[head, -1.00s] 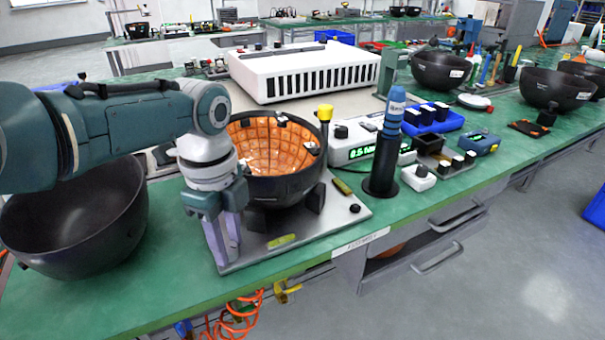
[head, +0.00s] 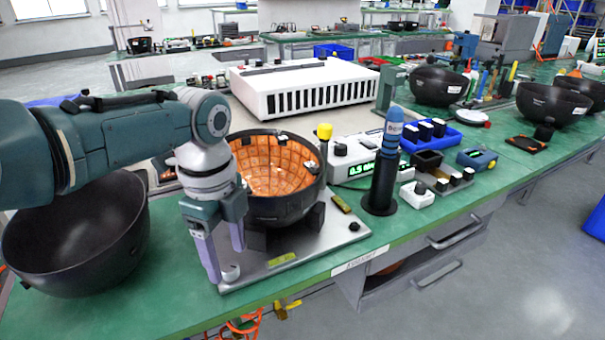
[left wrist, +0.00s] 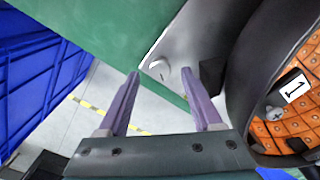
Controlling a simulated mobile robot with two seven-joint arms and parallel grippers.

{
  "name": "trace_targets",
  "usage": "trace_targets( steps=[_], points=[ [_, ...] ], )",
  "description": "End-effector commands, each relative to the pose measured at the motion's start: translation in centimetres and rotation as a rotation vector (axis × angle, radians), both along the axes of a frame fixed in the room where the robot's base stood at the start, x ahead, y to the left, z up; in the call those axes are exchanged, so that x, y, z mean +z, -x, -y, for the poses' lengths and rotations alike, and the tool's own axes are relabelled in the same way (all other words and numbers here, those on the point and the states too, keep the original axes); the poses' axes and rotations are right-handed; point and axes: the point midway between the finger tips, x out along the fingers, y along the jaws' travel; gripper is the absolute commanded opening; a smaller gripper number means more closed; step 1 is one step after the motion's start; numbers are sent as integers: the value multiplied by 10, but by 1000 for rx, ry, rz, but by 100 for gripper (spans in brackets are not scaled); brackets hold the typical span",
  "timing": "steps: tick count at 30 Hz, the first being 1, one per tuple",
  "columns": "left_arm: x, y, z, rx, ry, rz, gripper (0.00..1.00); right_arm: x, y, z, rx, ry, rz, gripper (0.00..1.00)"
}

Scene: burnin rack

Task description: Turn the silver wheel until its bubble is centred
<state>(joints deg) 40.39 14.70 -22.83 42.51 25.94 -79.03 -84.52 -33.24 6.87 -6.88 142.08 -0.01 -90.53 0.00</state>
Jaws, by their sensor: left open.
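The silver wheel (head: 231,271) is a small round knob at the front left corner of the grey metal plate (head: 262,278). In the left wrist view the wheel (left wrist: 158,70) shows a dark mark on its face. My left gripper (head: 227,264) is open, pointing down, with its purple fingers on either side of the wheel; in the left wrist view the fingertips (left wrist: 160,74) are clear of it. A yellow-green level vial (head: 283,260) lies on the plate's front edge, and another (head: 341,204) on its right side. Their bubbles are too small to make out. My right gripper is not in view.
A black bowl lined with orange tiles (head: 285,208) stands on the plate, close to my left gripper. A larger empty black bowl (head: 75,245) stands to the left. A black knob (head: 354,226) is at the plate's right corner. The bench's front edge is near.

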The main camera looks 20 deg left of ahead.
Motion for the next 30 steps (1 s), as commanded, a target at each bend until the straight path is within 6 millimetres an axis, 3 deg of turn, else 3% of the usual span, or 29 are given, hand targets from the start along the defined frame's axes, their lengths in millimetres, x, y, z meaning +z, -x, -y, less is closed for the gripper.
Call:
trace_targets(
  steps=[1,3,12,30],
  points=[
    [18,-1,0,0,0,3,66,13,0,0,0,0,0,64],
    [33,-1,0,-1,0,4,66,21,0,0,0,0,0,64],
    [76,0,0,1,0,1,66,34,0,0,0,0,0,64],
    [78,2,2,6,1,0,66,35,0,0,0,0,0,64]
  ],
)
